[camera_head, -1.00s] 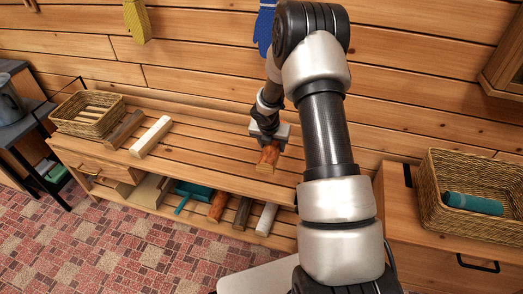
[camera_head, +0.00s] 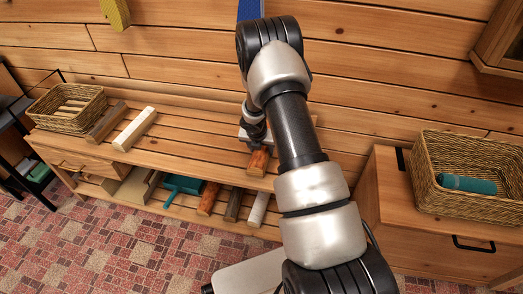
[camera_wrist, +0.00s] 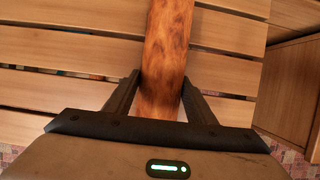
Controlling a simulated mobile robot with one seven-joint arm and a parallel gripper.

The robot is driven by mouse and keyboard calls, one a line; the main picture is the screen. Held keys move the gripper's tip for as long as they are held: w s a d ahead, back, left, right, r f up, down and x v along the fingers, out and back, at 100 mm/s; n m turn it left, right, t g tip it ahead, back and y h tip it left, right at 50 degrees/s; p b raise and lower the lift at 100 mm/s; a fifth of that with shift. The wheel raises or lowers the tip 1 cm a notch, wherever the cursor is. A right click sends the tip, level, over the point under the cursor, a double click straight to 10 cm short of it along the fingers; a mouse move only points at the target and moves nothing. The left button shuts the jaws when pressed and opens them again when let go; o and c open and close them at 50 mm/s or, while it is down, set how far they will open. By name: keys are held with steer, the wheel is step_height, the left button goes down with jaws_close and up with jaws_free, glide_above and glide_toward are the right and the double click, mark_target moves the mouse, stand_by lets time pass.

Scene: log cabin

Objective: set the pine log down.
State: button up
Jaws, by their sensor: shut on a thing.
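The pine log (camera_head: 260,161), orange-brown and short, is at the right part of the slatted bench top (camera_head: 200,150). My gripper (camera_head: 251,141) is shut on its far part, and the near end sticks out toward the bench's front edge. In the wrist view the log (camera_wrist: 168,45) runs lengthwise between the two black fingers of my gripper (camera_wrist: 160,88), over the slats. It looks level with or very close to the slats; I cannot tell whether it touches them. My arm hides part of the bench's right end.
A white log (camera_head: 135,129) and a brown log (camera_head: 107,121) lie on the bench's left, beside a wicker basket (camera_head: 66,122). The middle slats are clear. Several logs and a teal dustpan (camera_head: 182,187) sit on the lower shelf. A cabinet with another basket (camera_head: 470,216) stands right.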

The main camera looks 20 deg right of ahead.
steer(key=shift+r, duration=0.1)
steer(key=o, duration=1.4)
